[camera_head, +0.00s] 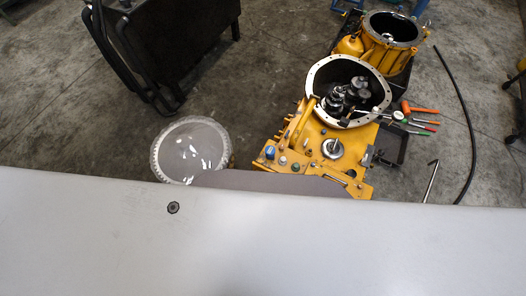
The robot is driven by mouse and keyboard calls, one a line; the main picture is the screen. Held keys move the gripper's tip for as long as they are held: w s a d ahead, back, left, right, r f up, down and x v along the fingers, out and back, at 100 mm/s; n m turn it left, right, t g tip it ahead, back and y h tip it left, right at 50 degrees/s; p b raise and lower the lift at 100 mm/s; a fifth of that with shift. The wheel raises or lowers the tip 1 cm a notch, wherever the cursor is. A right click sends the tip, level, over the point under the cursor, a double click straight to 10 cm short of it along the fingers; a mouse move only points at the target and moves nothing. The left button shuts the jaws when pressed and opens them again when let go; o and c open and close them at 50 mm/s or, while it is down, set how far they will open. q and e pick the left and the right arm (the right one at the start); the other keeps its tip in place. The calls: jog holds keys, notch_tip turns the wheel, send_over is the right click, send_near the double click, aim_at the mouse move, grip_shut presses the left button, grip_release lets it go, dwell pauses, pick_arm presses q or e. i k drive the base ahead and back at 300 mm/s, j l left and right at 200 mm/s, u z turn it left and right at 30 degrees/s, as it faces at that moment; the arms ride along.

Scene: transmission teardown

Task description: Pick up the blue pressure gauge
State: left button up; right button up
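A small blue round part (270,152), which looks like the blue pressure gauge, sits at the front left corner of the yellow transmission housing (315,140). It is too small to make out a dial. A small whitish part (283,160) and a green part (296,167) sit in a row to its right. Neither of my grippers shows in the head view. A large pale surface, likely part of my own body, fills the lower part of the picture and hides the floor in front of the housing.
A clear bowl-like cover (190,148) stands left of the housing. Tools with orange, green and red handles (420,122) and a dark tray (390,145) lie right of it. A second yellow housing (388,45) stands behind. A black hose (465,110) curves at right.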

aim_at(271, 150)
jog(key=k+j+z, duration=0.1)
jog(key=z, duration=0.3)
jog(key=k+z, duration=0.25)
jog(key=z, duration=0.15)
jog(key=k+z, duration=0.15)
jog(key=z, duration=0.25)
